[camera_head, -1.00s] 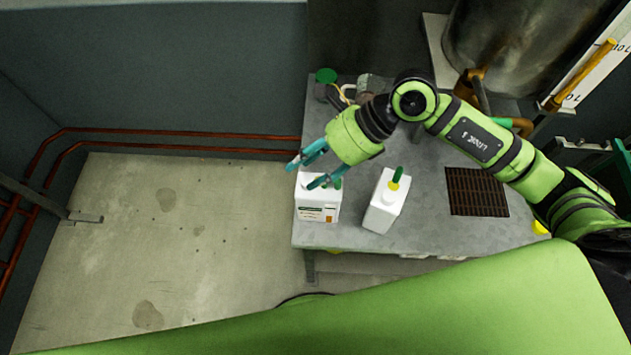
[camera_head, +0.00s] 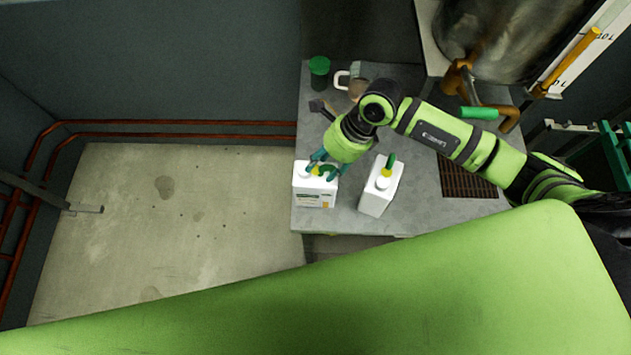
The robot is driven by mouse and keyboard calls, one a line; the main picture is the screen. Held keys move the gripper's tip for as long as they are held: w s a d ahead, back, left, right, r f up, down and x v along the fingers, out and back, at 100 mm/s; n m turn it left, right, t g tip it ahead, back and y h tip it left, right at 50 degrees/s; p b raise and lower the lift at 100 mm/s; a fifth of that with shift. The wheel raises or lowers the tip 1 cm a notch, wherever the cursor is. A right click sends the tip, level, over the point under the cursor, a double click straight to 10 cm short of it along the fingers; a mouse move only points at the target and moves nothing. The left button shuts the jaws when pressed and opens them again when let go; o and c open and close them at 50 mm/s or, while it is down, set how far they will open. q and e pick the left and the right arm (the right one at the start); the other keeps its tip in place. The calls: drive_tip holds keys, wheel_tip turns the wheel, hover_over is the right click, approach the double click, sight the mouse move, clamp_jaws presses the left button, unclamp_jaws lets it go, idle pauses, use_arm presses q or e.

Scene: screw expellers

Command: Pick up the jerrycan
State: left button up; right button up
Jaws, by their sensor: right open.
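A white jerrycan (camera_head: 315,192) with a printed label stands upright at the left front edge of the grey metal table. A second white jerrycan (camera_head: 380,194) with a yellow and green top stands to its right. My right gripper (camera_head: 320,169), with teal fingers, is open at the top of the left jerrycan, by its handle and cap. The fingers overlap the can's top in the picture; I cannot tell whether they touch it. My left gripper is not in view.
The table (camera_head: 420,205) also carries a green-lidded jar (camera_head: 319,72), a white-handled mug (camera_head: 346,82) and a dark grate (camera_head: 466,180). A large metal vessel (camera_head: 500,40) with an orange handle stands at the back right. Bare floor lies left of the table.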

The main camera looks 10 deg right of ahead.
drive_tip(key=shift+c, duration=0.4)
clamp_jaws()
drive_tip(key=shift+r, duration=0.1)
